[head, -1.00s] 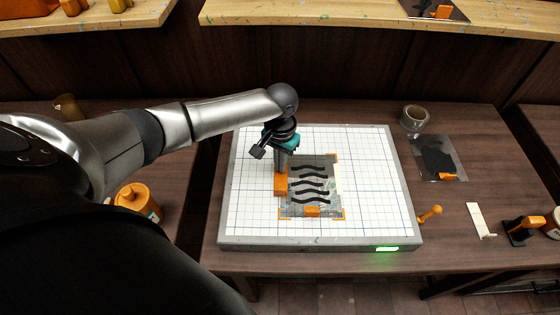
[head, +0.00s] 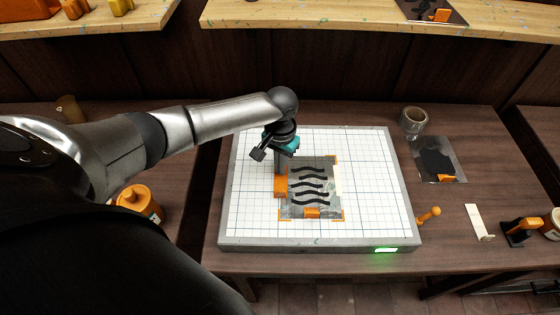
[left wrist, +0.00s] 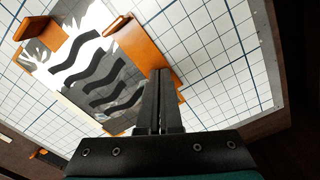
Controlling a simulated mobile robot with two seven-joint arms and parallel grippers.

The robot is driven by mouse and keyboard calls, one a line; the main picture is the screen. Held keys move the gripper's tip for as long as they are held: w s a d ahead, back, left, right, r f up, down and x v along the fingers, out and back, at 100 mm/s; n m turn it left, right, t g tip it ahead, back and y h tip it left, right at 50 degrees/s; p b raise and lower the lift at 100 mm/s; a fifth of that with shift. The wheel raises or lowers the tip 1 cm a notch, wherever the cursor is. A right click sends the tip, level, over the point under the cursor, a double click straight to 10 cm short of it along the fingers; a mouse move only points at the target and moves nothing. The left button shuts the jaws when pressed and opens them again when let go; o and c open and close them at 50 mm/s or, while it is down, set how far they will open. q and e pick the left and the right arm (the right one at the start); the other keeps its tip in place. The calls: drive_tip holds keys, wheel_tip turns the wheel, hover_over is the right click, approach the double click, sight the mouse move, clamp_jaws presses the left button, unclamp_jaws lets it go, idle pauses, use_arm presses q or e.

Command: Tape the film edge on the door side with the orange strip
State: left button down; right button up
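A clear film (head: 322,172) with black wavy bands lies on the white gridded board (head: 375,150), and it also shows in the left wrist view (left wrist: 82,45). An orange piece (head: 280,187) lies along the film's left edge. It looks like a long flat piece in the left wrist view (left wrist: 140,45). An orange tab (head: 312,212) sits at the film's near edge. My left gripper (head: 281,170) points down at the orange piece. Its fingers (left wrist: 162,72) are together with nothing visible between them, tips at or just over the piece. Contact is unclear. My right gripper is out of view.
Right of the board are a tape roll (head: 413,121), another film (head: 436,158), an orange-knobbed tool (head: 429,215) and a loose cream strip (head: 479,222). An orange bottle (head: 137,200) stands left. A green light (head: 385,250) glows on the board's front.

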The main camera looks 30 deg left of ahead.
use_arm(q)
drive_tip(key=shift+f, duration=0.1)
drive_tip(key=shift+w+a+b, duration=0.2)
drive_tip(key=shift+w+b, duration=0.05)
drive_tip(key=shift+b, duration=0.05)
drive_tip(key=shift+w+a, duration=0.3)
drive_tip(key=shift+w, duration=0.15)
idle(0.3)
wheel_tip(320, 180, up, 7)
drive_tip(key=p, duration=0.8)
idle(0.3)
